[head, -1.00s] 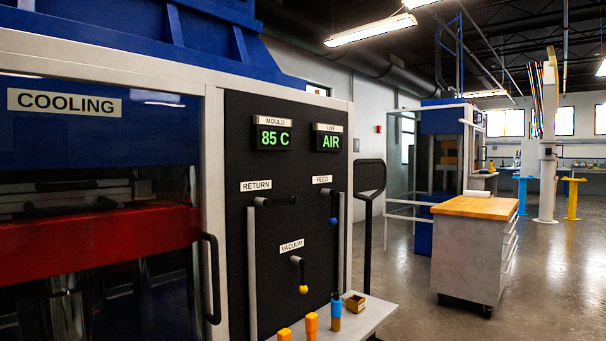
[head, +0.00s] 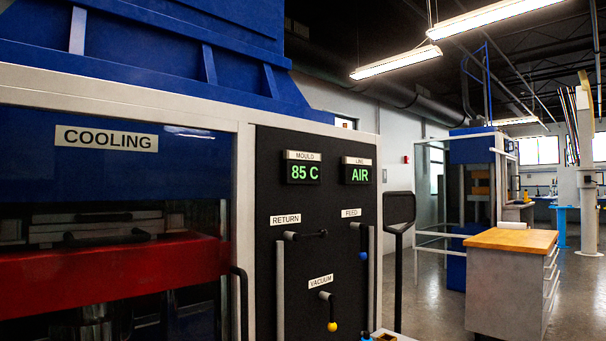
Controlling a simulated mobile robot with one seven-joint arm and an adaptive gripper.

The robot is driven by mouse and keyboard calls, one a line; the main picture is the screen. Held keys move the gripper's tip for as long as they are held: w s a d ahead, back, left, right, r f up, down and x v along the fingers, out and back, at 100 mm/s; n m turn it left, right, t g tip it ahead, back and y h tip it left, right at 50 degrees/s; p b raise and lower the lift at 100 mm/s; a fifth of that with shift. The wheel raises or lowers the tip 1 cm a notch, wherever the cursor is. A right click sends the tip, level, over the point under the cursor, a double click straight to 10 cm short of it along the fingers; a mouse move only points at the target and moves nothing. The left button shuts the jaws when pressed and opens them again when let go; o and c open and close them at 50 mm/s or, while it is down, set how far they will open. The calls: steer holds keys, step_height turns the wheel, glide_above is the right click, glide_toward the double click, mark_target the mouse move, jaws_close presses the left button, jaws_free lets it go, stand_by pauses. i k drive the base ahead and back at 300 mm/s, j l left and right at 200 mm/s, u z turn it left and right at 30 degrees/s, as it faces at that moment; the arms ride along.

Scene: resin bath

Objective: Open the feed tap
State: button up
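The feed tap (head: 362,238) is on the black panel under the FEED label (head: 351,213). Its lever hangs down and ends in a blue tip. The return tap (head: 305,235) has a dark lever lying horizontally, under the RETURN label. The vacuum tap (head: 329,309) has a lever pointing down with a yellow tip. The LINE display (head: 358,174) reads AIR and the MOULD display (head: 303,173) reads 85 C. My gripper is not in view.
The press with a COOLING sign (head: 107,138) and red platen fills the left. A wooden-topped cabinet (head: 510,280) stands at right, with open floor beyond. Small items show at the bottom edge.

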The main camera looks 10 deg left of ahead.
mark_target(362, 256)
steer(key=i+l, duration=0.3)
steer(key=l, duration=0.15)
steer(key=i+l, duration=0.35)
steer(key=l, duration=0.15)
steer(key=i+l, duration=0.3)
steer(key=l, duration=0.15)
steer(key=u, duration=0.05)
